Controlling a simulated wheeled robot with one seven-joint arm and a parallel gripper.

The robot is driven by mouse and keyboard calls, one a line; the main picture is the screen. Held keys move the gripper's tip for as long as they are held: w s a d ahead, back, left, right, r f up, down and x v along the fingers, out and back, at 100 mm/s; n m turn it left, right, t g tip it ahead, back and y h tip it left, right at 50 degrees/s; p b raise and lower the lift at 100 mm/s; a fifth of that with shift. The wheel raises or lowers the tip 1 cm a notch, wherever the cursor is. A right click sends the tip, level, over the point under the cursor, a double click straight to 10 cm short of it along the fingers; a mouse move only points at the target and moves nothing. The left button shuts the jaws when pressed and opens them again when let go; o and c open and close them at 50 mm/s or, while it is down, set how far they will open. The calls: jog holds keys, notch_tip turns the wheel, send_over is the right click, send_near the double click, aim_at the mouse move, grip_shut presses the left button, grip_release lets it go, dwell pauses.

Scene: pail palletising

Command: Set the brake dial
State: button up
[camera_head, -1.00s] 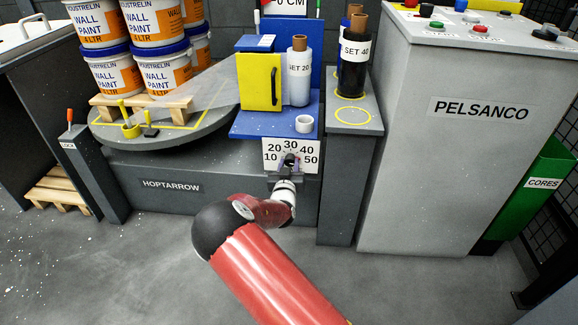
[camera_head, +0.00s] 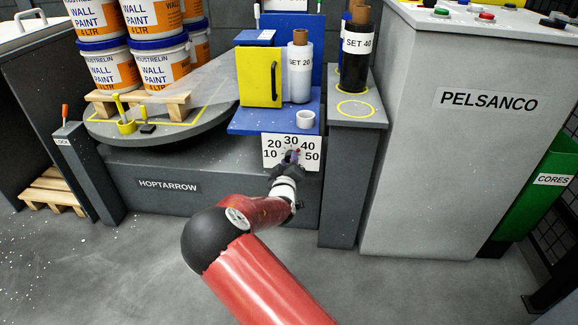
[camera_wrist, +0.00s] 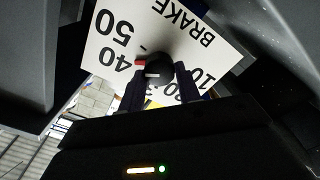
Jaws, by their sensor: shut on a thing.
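The brake dial is a black knob (camera_wrist: 155,66) with a red mark on a white plate (camera_wrist: 103,44) numbered 10 to 50. In the wrist view the red mark lies on the 40 side of the knob. My gripper (camera_wrist: 158,80) is shut on the knob, one finger on each side, and partly covers the 20 and 30. In the head view the plate (camera_head: 270,142) sits on the front of the grey machine, and my gripper (camera_head: 289,161) reaches up to it from below and hides most of the knob.
A blue shelf (camera_head: 262,122) with a white ring (camera_head: 305,119) juts out just above the plate. A turntable (camera_head: 170,132) with paint pails on a pallet is at left. A grey pedestal (camera_head: 350,190) stands close on the right.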

jog(key=shift+n+b, duration=0.3)
jog(key=shift+n, duration=0.6)
jog(key=o, duration=1)
jog(key=shift+c, duration=0.2)
jog(key=s, duration=0.7)
jog(key=shift+s+a, duration=0.2)
jog(key=shift+s, duration=0.2)
